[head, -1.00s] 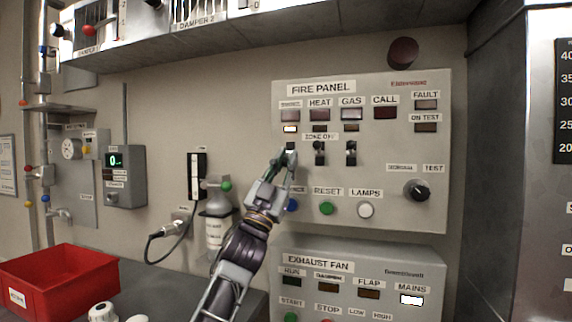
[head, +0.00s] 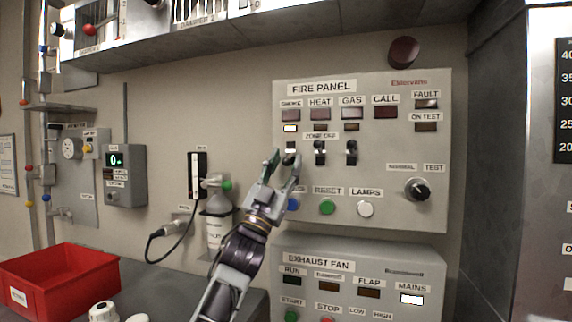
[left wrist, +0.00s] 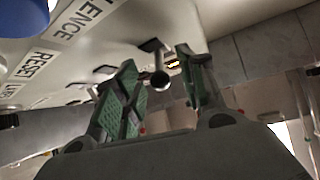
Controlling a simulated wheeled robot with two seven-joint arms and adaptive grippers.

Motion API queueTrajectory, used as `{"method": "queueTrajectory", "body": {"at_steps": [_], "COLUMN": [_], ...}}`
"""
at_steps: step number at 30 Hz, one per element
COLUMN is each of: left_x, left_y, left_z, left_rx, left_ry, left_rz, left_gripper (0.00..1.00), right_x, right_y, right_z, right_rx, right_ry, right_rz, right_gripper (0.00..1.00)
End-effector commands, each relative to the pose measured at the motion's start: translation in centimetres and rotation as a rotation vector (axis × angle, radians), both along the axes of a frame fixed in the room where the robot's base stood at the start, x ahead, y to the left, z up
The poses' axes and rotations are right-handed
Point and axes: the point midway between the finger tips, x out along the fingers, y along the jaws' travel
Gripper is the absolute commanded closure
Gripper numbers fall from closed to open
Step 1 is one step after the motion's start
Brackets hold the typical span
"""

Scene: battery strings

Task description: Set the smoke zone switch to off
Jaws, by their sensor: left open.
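The fire panel (head: 385,215) is on the wall, with a row of three small zone switches under the "ZONE OFF" label. The smoke zone switch (head: 291,147) is the leftmost, below the SMOKE label and a lit lamp (head: 290,128). My left gripper (head: 285,157) is at this switch, its fingers spread. In the left wrist view, a round-tipped lever (left wrist: 160,79) shows between the open green-padded fingers (left wrist: 155,60), apart from the right one. I cannot tell the lever's exact position or whether a finger touches it. My right gripper is not in view.
The heat switch (head: 320,152) and gas switch (head: 351,152) stand just right of my gripper. A blue button (head: 292,204), green reset button (head: 327,207) and white lamps button (head: 366,209) lie below. The exhaust fan panel (head: 430,262) is underneath. A red bin (head: 75,282) sits lower left.

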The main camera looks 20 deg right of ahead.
Motion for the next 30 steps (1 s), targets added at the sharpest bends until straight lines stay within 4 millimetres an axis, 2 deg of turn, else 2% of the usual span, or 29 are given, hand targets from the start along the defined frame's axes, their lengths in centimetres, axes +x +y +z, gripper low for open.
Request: {"method": "queueTrajectory", "body": {"at_steps": [30], "left_x": [-4.0], "left_y": [5.1], "left_z": [-7.8], "left_rx": [0.001], "left_ry": [0.003], "left_rz": [0.0], "left_gripper": [0.6], "right_x": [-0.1], "right_y": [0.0], "right_z": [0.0], "right_rx": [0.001], "right_ry": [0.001], "right_rz": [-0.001], "right_gripper": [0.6]}}
